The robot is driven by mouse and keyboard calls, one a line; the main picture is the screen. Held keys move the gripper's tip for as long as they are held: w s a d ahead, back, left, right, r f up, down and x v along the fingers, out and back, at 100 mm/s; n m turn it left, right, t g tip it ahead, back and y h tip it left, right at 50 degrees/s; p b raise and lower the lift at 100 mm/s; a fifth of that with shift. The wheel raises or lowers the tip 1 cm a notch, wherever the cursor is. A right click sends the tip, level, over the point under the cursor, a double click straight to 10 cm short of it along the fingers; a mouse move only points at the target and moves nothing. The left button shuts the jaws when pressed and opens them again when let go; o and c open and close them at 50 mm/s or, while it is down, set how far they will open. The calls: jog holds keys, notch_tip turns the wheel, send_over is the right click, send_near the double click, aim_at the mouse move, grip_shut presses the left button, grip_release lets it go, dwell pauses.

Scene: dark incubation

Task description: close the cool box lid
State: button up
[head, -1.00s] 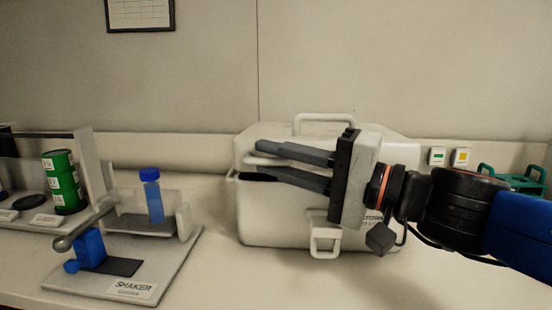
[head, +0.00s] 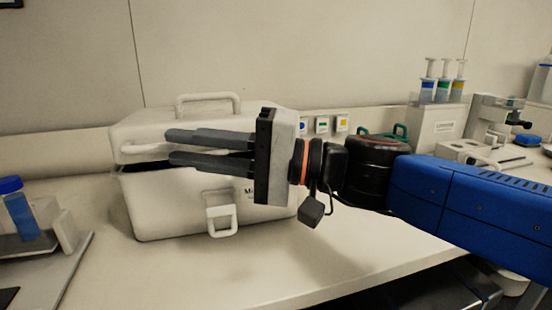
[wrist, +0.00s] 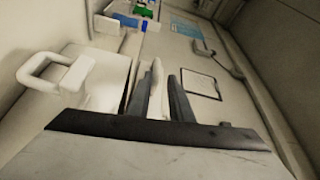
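The white cool box (head: 165,208) stands on the bench left of centre in the head view. Its lid (head: 150,118), with a loop handle on top, is slightly raised, and a dark gap shows along the front left. A white bar (head: 140,150) runs along the lid's front edge. My gripper (head: 170,147) is level across the box front, its grey fingers apart and pointing left at the bar's height. In the wrist view a white strip (wrist: 155,92) shows between the two fingers. I cannot tell whether they touch it. The front latch (head: 222,220) hangs below the fingers.
The shaker with a blue-capped bottle (head: 20,215) is at the left edge. Wall switches (head: 322,124), a green rack (head: 398,132) and a stand of syringes (head: 440,85) are to the right. Bare bench (head: 330,262) lies in front of the box.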

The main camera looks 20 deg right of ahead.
jog(key=v, duration=1.2)
dwell(1.6)
jog(key=shift+d, duration=0.1)
dwell(0.6)
